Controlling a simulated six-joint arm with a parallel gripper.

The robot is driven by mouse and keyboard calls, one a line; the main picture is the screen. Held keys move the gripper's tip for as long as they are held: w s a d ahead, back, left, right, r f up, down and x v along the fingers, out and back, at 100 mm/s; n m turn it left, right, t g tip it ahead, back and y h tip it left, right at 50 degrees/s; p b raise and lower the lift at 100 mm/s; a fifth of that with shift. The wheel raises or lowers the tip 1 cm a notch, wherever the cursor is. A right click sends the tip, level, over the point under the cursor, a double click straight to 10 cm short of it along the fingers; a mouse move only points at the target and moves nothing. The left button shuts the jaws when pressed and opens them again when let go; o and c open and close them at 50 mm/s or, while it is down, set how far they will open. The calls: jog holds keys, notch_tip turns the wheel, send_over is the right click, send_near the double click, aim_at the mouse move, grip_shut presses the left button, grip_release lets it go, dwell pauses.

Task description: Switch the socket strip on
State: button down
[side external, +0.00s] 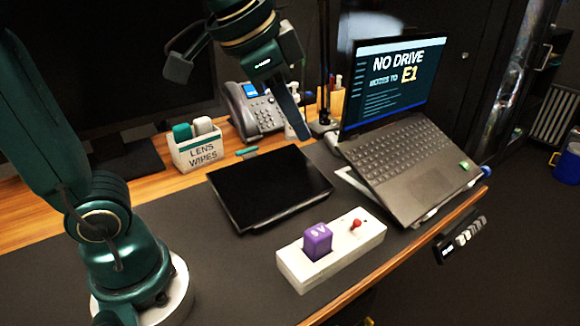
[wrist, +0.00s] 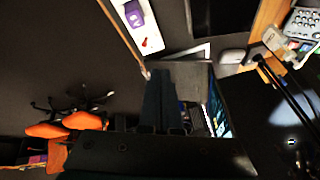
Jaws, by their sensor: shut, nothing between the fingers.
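The white socket strip (side external: 345,262) lies on the dark desk mat near the front edge. A purple block (side external: 317,241) is plugged into it, and a small red switch (side external: 356,224) stands toward its right end. Whether the switch is on or off cannot be told. The strip (wrist: 152,41), purple block (wrist: 134,13) and red switch (wrist: 147,42) also show in the wrist view, at the top. My gripper (side external: 294,132) is raised above the far side of the desk, well apart from the strip. Its fingers (wrist: 161,80) are shut and empty.
A black flat panel (side external: 270,187) lies behind the strip. An open laptop (side external: 412,165) on a stand is to its right. A desk phone (side external: 254,108) and a lens wipes box (side external: 199,148) stand at the back. The mat left of the strip is clear.

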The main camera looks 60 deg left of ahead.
jog(key=w+d+f+m+g, duration=0.1)
jog(key=w+d+f+m, duration=0.2)
jog(key=w, duration=0.5)
jog(key=m+g, duration=0.2)
send_over(355, 226)
jog(key=w+d, duration=0.2)
jog(key=d, duration=0.2)
jog(key=s+x, duration=0.1)
jog(key=x, duration=0.5)
jog(key=shift+f, duration=0.25)
jog(key=x, duration=1)
jog(key=shift+f, duration=0.1)
jog(key=shift+s+a, duration=0.2)
jog(key=shift+s, duration=0.05)
jog(key=shift+s+a+r, duration=0.25)
jog(key=shift+s+a, duration=0.3)
jog(key=shift+s, duration=0.05)
jog(key=shift+s+a+r, duration=0.25)
jog(key=shift+s+a, duration=0.3)
jog(key=shift+s, duration=0.05)
